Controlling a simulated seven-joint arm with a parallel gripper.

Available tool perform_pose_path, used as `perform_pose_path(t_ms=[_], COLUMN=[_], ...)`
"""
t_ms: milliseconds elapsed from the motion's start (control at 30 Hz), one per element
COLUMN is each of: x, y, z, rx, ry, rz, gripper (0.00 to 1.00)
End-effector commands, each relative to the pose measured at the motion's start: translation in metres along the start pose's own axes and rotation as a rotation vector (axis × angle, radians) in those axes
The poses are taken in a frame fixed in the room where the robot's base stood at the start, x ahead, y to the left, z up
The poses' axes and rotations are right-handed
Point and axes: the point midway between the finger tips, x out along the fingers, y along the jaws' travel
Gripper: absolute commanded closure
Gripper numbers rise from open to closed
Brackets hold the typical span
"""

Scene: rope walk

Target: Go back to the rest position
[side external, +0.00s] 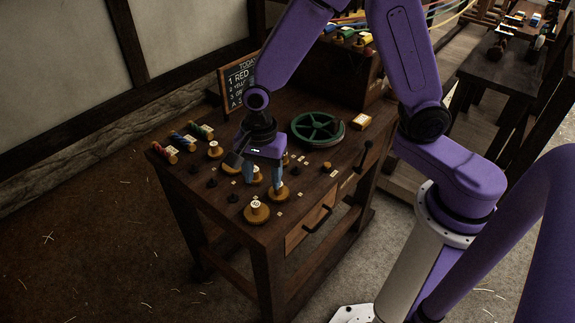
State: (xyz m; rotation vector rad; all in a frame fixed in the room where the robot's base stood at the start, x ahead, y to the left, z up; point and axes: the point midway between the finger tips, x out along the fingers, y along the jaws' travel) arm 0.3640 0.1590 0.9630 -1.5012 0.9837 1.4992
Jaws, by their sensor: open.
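My gripper (263,174) points down over the front left part of the wooden workbench (215,198). Its two blue fingers are apart. They reach down among small round wooden pieces with labelled tops. One such piece (278,192) is by the right finger, and another shows between the fingers; I cannot tell whether the fingers touch either. A larger wooden piece (257,211) stands in front of the gripper, close to the bench's front edge. The gripper body hides part of the bench behind it.
A green spoked wheel (318,130) lies behind right of the gripper. Coloured spools (183,141) lie at the bench's left edge. A chalkboard (240,80) stands at the back. A drawer handle (318,219) juts out in front.

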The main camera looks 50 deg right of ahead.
Motion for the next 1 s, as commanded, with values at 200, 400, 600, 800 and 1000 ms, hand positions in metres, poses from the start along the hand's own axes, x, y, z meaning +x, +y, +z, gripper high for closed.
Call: perform_pose_path(t_ms=[200, 400, 600, 800, 1000], x=[-0.04, -0.068, -0.09, -0.104, -0.109], y=[0.049, 0.099, 0.152, 0.199, 0.222], z=[0.004, 0.002, -0.004, -0.012, -0.018], rx=[-0.552, -1.056, -1.562, -2.001, -2.229], ry=[-0.002, -0.001, 0.003, 0.008, 0.01], rz=[-0.012, -0.018, -0.025, -0.031, -0.031], gripper=[0.44, 0.44, 0.44, 0.44, 0.44])
